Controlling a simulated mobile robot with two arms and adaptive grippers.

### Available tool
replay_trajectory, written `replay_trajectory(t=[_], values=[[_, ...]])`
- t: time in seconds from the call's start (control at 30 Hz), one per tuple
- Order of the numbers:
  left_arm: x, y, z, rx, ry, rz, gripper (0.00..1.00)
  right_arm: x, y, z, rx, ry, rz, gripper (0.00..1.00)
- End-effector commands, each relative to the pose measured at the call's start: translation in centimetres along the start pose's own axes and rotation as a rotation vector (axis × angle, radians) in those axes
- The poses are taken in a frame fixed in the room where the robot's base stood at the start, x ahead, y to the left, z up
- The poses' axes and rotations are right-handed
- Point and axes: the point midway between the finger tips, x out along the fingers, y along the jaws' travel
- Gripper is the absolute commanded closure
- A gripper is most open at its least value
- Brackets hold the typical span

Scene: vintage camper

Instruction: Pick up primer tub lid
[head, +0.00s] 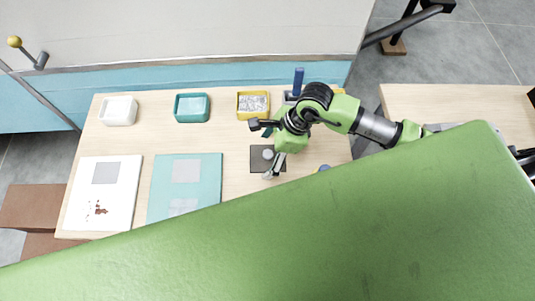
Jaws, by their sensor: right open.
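A small round grey piece, which looks like the primer tub lid (267,154), lies on a dark square pad (257,165) on the wooden table. My right gripper (262,150) is open over the pad. One finger is beyond the pad's far edge and the other is at its near edge, with the grey piece between them in the picture. I cannot tell how high the fingers are above it. Part of the pad is hidden by the gripper. My left gripper is not in view.
White (118,111), teal (191,107) and yellow (253,105) trays line the back of the wooden table (145,140). A blue upright item (298,80) stands behind my right arm. White (101,190) and teal (186,185) boards lie at left. The near table edge is largely hidden.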

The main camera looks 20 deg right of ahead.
Motion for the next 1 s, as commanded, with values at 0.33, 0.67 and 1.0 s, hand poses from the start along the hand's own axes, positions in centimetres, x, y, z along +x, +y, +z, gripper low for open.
replay_trajectory(t=[0.33, 0.67, 1.0], values=[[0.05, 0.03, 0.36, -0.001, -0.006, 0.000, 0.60, 0.00, 0.02, -0.04, 0.000, 0.000, 0.001, 0.70], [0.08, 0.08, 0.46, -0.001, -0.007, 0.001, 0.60, 0.12, 0.10, -0.25, 0.001, 0.005, 0.003, 1.00], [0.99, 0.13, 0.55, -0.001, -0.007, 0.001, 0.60, -0.61, 0.02, 0.00, 0.000, 0.006, 0.001, 1.00]])
